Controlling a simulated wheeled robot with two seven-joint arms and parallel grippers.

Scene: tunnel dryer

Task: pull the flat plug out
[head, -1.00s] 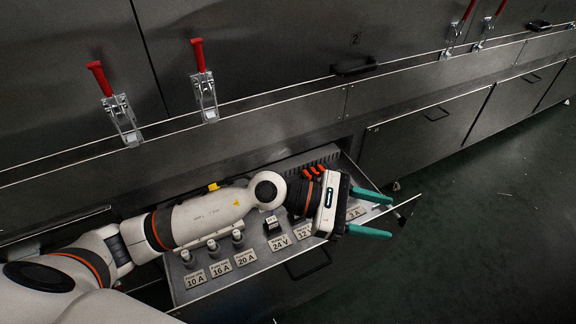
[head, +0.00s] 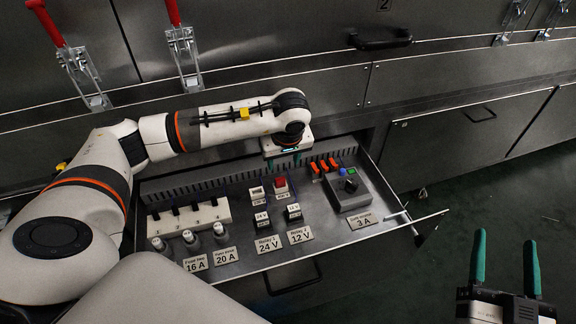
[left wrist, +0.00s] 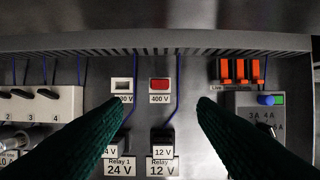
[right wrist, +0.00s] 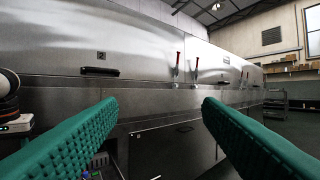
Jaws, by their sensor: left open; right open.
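No part is clearly marked as the flat plug. A white part (left wrist: 122,88) over a label ending in "30 V" and a red part (left wrist: 160,87) over a "400 V" label sit near the drawer's back wall. Several orange upright parts (left wrist: 239,71) stand to their right, beside a label partly reading "Live". My left gripper (head: 284,160) is open, pointing down over the back of the drawer, with the white and red parts between its fingers in the left wrist view (left wrist: 162,103). My right gripper (head: 505,245) is open and empty, right of the drawer.
The open drawer (head: 240,255) holds relays (head: 262,219), fuses (head: 190,240), a white numbered strip (head: 190,216) and a grey box (head: 350,188) with a black knob. Closed cabinet fronts (head: 455,135) stand behind. Open floor lies to the right.

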